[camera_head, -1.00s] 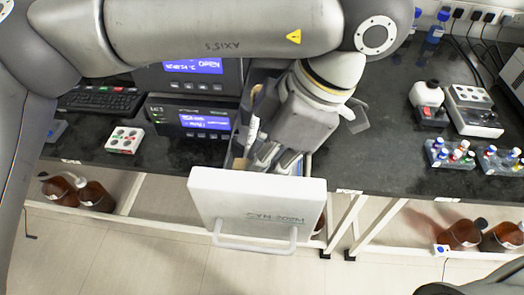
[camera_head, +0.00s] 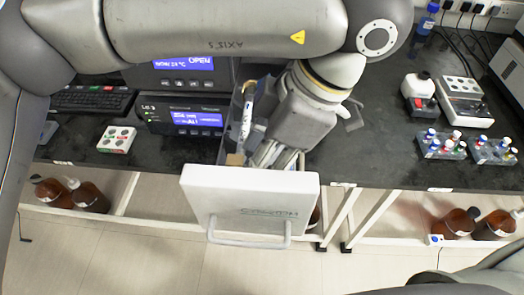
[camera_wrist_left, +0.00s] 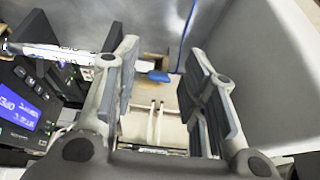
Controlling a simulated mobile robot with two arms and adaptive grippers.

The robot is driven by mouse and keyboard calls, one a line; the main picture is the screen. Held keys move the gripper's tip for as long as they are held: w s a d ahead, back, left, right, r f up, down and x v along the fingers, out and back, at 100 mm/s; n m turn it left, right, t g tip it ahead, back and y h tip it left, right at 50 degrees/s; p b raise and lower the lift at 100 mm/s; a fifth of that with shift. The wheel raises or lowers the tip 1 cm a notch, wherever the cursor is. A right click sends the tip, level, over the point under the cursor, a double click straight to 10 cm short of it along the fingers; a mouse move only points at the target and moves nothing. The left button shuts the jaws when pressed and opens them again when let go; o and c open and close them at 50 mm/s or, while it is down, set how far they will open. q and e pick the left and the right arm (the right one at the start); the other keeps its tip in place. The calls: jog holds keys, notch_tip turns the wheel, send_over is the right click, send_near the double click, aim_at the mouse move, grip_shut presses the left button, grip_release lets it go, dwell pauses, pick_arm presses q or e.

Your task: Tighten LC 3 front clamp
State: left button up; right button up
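The LC 3 unit (camera_head: 185,118) has a lit blue display, and its drawer (camera_head: 250,195) is pulled out with its white front panel and handle toward me. A slim white labelled column (camera_head: 247,118) stands in the drawer's left side; it also shows in the left wrist view (camera_wrist_left: 60,52). My left gripper (camera_head: 272,157) reaches down into the drawer, right of the column. In the left wrist view its fingers (camera_wrist_left: 158,95) are apart with nothing between them. Beyond them is a beige fitting with pale slots (camera_wrist_left: 155,122) and a small blue part (camera_wrist_left: 158,76). The front clamp cannot be made out clearly. My right gripper is out of view.
A button box (camera_head: 116,139) and a keyboard (camera_head: 92,99) lie left on the dark bench. Vial racks (camera_head: 440,146) and a small device (camera_head: 463,100) stand right. Brown bottles (camera_head: 453,222) sit below. The drawer's grey wall (camera_wrist_left: 268,70) is close beside the gripper.

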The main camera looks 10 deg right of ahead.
pick_arm(q)
jog(key=shift+r, duration=0.15)
jog(key=v, duration=1.1)
jog(key=shift+d+r, duration=0.25)
jog(key=shift+r, duration=0.1)
jog(key=shift+s, duration=0.1)
